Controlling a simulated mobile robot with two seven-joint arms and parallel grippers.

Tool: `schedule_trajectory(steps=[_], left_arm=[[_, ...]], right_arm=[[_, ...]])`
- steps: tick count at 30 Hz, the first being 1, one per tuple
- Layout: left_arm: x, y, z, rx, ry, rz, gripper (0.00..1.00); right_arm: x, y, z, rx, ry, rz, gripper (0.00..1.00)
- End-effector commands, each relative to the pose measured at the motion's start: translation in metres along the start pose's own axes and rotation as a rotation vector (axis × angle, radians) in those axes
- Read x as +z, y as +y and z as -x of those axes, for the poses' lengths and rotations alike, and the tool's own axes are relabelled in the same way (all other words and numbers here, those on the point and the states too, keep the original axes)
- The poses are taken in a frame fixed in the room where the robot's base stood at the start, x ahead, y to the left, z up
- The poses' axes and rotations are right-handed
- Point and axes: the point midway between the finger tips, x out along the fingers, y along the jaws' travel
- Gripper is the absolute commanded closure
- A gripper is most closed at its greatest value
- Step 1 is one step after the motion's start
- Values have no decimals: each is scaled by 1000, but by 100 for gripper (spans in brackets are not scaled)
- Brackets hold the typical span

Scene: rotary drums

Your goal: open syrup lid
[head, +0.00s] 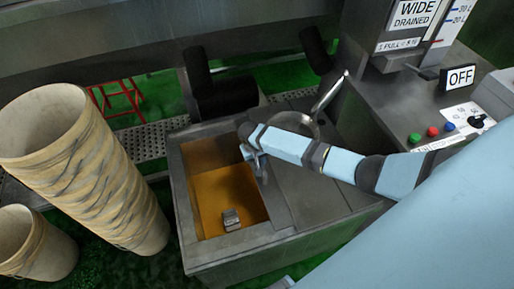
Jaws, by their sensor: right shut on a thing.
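The syrup tank is a grey metal box (181,196) in the middle of the head view. Its left part is uncovered and shows amber syrup (240,190) inside. A flat grey metal lid (318,195) covers the right part. My right gripper (261,174) reaches in from the right, over the edge between the opening and the lid. It is shut at the lid's left edge; the gripped part is mostly hidden by the fingers. My left gripper is not in view.
A small grey blocky item (231,219) shows in the opening. Tall tan ribbed cylinders (120,185) stand at the left. A black pipe (225,95) and a round metal part (300,122) are behind the tank. A control panel (440,130) with an OFF sign (461,77) is at right.

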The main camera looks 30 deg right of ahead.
Motion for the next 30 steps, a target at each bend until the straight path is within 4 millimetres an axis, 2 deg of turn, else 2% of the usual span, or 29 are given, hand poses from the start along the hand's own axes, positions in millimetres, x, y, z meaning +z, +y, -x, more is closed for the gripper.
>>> schedule_trajectory(steps=[1, 3, 4, 12, 16, 30], left_arm=[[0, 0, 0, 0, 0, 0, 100], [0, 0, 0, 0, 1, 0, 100], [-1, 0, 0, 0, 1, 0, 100], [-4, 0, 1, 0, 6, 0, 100], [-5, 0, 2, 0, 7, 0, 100], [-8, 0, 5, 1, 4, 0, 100]], right_arm=[[-1, 0, 1, -1, 2, -1, 70], [-1, 0, 1, -1, 2, -1, 54], [-1, 0, 1, -1, 2, -1, 52], [0, -1, 2, -1, 1, 0, 52], [0, -1, 12, -2, 2, 0, 52], [0, -1, 111, -2, 3, 0, 52]])
